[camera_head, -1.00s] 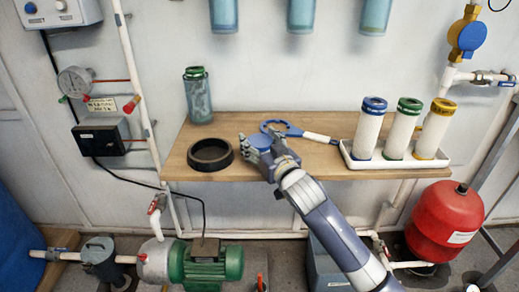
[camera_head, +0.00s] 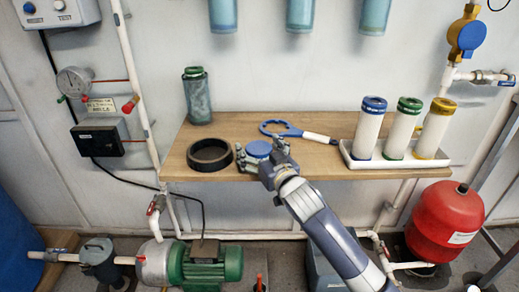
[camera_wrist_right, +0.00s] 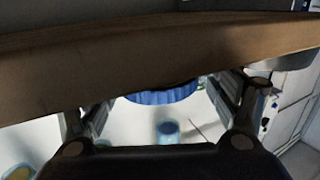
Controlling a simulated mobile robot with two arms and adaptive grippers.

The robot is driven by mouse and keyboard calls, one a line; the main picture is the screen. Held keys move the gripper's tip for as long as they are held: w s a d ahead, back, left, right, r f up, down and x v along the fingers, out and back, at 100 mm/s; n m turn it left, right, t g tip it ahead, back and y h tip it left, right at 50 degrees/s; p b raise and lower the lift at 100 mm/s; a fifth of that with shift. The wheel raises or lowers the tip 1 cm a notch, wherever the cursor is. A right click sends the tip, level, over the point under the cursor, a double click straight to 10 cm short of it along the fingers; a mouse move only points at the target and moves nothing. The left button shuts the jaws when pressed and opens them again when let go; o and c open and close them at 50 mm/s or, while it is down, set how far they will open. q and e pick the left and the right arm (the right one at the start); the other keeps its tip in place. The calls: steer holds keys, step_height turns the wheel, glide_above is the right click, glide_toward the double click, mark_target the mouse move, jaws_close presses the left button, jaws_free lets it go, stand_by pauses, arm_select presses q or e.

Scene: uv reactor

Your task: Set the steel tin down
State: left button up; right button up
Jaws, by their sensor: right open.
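The steel tin (camera_head: 259,148) shows its round blue lid on the wooden shelf, near the front edge, right of the black ring. In the right wrist view a blue ribbed lid (camera_wrist_right: 162,95) shows between the fingers, partly behind the brown board. My right gripper (camera_head: 261,155) is open, with one finger on each side of the tin. The tin's body is mostly hidden by the gripper, so I cannot tell whether a finger still touches it. My left gripper is not in view.
The black ring (camera_head: 209,155) lies close on the left. A blue-headed wrench (camera_head: 300,133) lies behind. A glassy cylinder (camera_head: 198,97) stands at the back left. A white tray (camera_head: 398,164) with three white cartridges fills the right of the wooden shelf (camera_head: 240,125).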

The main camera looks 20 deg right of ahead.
steer(key=shift+r, duration=0.2)
steer(key=shift+s+f, duration=0.1)
steer(key=shift+s, duration=0.25)
steer(key=s+d+p, duration=0.1)
steer(key=s, duration=0.9)
steer(key=s+d+f+g+h, duration=0.1)
steer(key=s+f+g, duration=0.3)
steer(key=f, duration=1.1)
steer(key=s+d+f+g+h, duration=0.1)
steer(key=s+d+f+g, duration=0.2)
steer(key=f, duration=1.1)
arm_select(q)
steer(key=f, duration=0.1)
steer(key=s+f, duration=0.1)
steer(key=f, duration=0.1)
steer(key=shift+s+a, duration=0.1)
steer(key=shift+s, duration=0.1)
arm_select(e)
steer(key=s+a+f+g, duration=0.1)
steer(key=s+f+g, duration=0.3)
steer(key=s+f, duration=0.7)
steer(key=s+a+f+g, duration=0.2)
steer(key=s+f+g, duration=0.2)
steer(key=s+f, duration=0.8)
steer(key=s, duration=0.3)
steer(key=shift+a+n, duration=0.25)
steer(key=shift+n, duration=0.15)
